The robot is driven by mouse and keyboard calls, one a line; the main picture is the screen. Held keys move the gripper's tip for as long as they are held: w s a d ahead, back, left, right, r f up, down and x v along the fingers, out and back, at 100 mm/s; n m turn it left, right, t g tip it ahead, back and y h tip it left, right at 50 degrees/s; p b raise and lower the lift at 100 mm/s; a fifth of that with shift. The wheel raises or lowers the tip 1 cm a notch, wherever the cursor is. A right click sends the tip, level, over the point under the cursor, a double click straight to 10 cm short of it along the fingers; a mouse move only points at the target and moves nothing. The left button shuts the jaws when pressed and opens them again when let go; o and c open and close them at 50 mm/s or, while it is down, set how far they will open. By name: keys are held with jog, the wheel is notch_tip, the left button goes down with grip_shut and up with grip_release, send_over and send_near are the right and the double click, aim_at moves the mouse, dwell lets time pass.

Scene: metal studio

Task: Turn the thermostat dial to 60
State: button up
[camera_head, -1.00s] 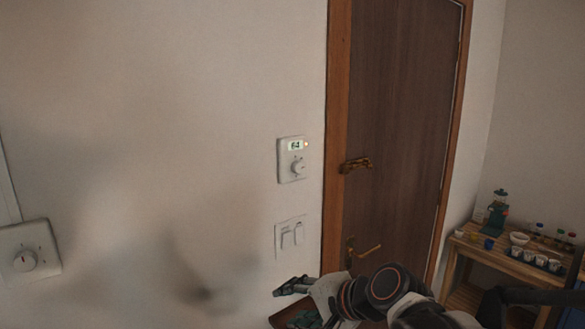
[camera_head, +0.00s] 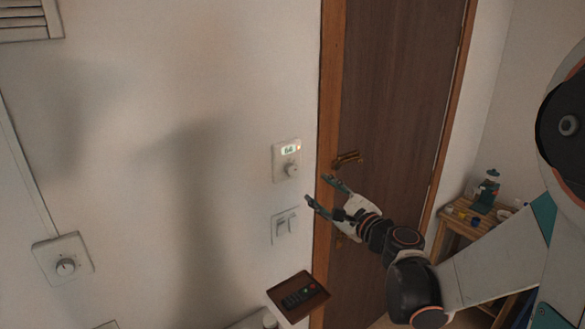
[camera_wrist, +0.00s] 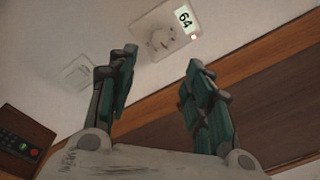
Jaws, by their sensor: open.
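The thermostat (camera_head: 286,161) is a white wall plate left of the door frame. Its lit display (camera_wrist: 185,19) reads 64 in the wrist view, with a small red light beside it. The round white dial (camera_head: 291,170) sits below the display; in the wrist view the dial (camera_wrist: 161,41) lies beyond the fingertips, near the gap between them. My gripper (camera_head: 318,190) is open and empty, to the lower right of the thermostat and apart from it. The open fingers also show in the wrist view (camera_wrist: 162,68).
A double light switch (camera_head: 285,227) is below the thermostat. A small shelf (camera_head: 322,297) with a black remote (camera_head: 298,298) is lower. Another dial plate (camera_head: 64,262) is at far left. The wooden door (camera_head: 395,110) has a brass handle (camera_head: 347,159) close to my gripper.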

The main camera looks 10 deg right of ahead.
aim_at(293, 171)
jog(key=p+x, duration=0.1)
jog(key=x, duration=1.2)
jog(key=shift+w+a, duration=0.15)
jog(key=c, duration=1.1)
